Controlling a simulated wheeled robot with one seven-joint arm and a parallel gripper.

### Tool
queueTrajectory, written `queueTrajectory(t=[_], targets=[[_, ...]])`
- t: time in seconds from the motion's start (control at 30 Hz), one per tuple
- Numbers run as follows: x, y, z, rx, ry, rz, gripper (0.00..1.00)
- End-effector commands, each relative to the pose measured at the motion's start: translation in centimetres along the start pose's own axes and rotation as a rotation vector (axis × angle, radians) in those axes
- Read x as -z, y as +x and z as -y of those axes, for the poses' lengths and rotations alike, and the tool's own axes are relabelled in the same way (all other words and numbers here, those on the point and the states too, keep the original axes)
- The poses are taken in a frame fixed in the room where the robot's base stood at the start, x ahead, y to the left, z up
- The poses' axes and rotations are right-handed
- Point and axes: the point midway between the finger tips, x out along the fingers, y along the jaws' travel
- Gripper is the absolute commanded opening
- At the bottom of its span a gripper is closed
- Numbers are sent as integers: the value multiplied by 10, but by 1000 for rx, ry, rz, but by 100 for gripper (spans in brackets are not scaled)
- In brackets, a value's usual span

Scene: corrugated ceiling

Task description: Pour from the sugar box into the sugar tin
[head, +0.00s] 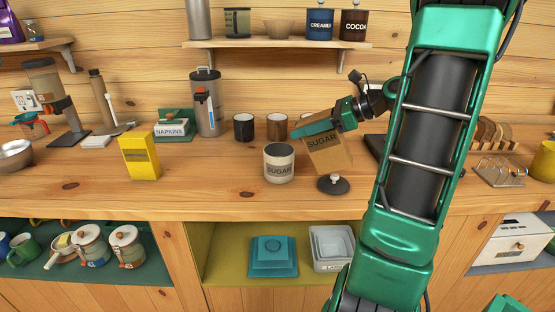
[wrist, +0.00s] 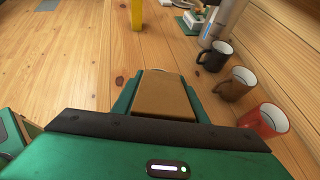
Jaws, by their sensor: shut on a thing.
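The sugar box (head: 327,150) is a brown carton labelled SUGAR in the head view. My gripper (head: 318,129) is shut on it near its upper part and holds it slightly tilted, just right of the sugar tin. The box's brown face fills the middle of the wrist view (wrist: 163,95), between the green fingers. The sugar tin (head: 279,168) is a cream and grey can labelled SUGAR, upright and open-topped on the counter. Its dark lid (head: 333,185) with a knob lies on the counter to the right. No sugar stream is visible. The inside of the tin is hard to see.
A yellow box (head: 140,157) stands left of the tin. Dark, brown and red mugs show in the wrist view, the brown one (wrist: 236,84) in the middle. A grey dispenser (head: 208,105) and napkin holder (head: 172,128) stand behind. The counter front (head: 215,190) is clear.

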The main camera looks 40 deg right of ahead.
Motion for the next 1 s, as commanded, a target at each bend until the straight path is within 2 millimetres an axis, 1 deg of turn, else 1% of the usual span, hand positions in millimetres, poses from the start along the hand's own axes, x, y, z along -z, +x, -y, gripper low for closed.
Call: queueTrajectory(t=[0.1, 0.47, 1.0], targets=[[2, -8, 1, 2, 6, 70, 0], [2, -12, 1, 0, 4, 105, 0], [0, -22, 1, 0, 4, 181, 0]])
